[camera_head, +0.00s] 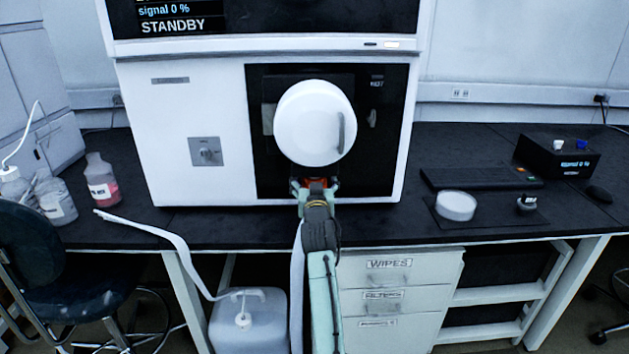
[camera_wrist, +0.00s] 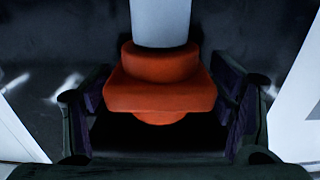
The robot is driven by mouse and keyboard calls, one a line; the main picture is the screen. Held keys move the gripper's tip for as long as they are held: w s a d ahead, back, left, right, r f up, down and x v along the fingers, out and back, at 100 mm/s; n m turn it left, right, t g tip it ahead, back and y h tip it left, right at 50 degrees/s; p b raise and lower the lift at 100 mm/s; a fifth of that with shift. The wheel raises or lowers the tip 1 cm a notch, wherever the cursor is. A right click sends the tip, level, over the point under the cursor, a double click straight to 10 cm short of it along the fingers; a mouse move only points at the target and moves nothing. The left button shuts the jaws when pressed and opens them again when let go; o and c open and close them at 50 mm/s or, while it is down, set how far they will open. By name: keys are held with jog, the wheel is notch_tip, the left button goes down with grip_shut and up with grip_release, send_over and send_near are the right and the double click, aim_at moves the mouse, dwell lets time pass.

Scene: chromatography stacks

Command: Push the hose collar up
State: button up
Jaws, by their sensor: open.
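The orange-red hose collar (camera_wrist: 160,90) sits around a pale hose (camera_wrist: 160,22) in the wrist view, with a round upper ring and a wider block below. My gripper (camera_wrist: 160,112) is open, with one dark finger on each side of the collar and a small gap visible beside it. In the head view a bit of the orange collar (camera_head: 317,184) shows between the fingers of my gripper (camera_head: 316,190), just under the round white door of the instrument. My arm hides most of the area below it.
The white instrument (camera_head: 200,150) stands close behind my gripper, with a round white cover (camera_head: 315,122) above it. A white dish (camera_head: 456,206) and a small black box (camera_head: 558,156) are at right. Bottles (camera_head: 101,180) and a jerrycan (camera_head: 248,320) are at left.

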jog(key=shift+s, duration=0.1)
jog(key=s, duration=1.1)
jog(key=shift+s, duration=0.4)
